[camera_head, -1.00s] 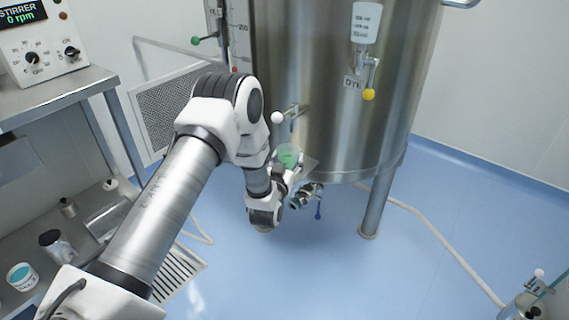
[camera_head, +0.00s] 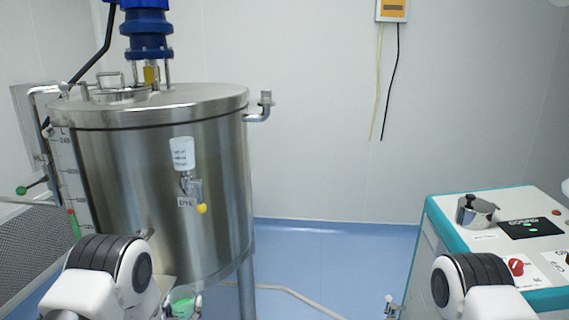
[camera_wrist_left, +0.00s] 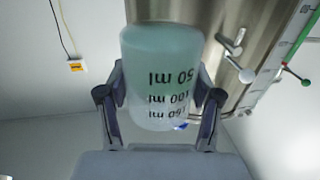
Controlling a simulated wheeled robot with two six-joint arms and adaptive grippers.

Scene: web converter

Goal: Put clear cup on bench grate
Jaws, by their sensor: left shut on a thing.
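The clear cup (camera_wrist_left: 160,75) has volume marks and greenish liquid in it. In the left wrist view it sits between the two fingers of my left gripper (camera_wrist_left: 160,97), which is shut on it; the picture is upside down there. In the head view only the green of the cup (camera_head: 182,307) shows at the bottom edge, beside the steel tank, with my left arm in front on the left. The bench grate is not in either current view. My right gripper is out of view; only a link of my right arm shows at lower right.
A large steel tank (camera_head: 215,225) with a yellow-knobbed dye valve (camera_head: 195,190) stands at left. A teal-and-white machine (camera_head: 480,235) with a small metal pot (camera_head: 475,211) on top stands at right. Open blue floor (camera_head: 330,260) lies between, crossed by a hose.

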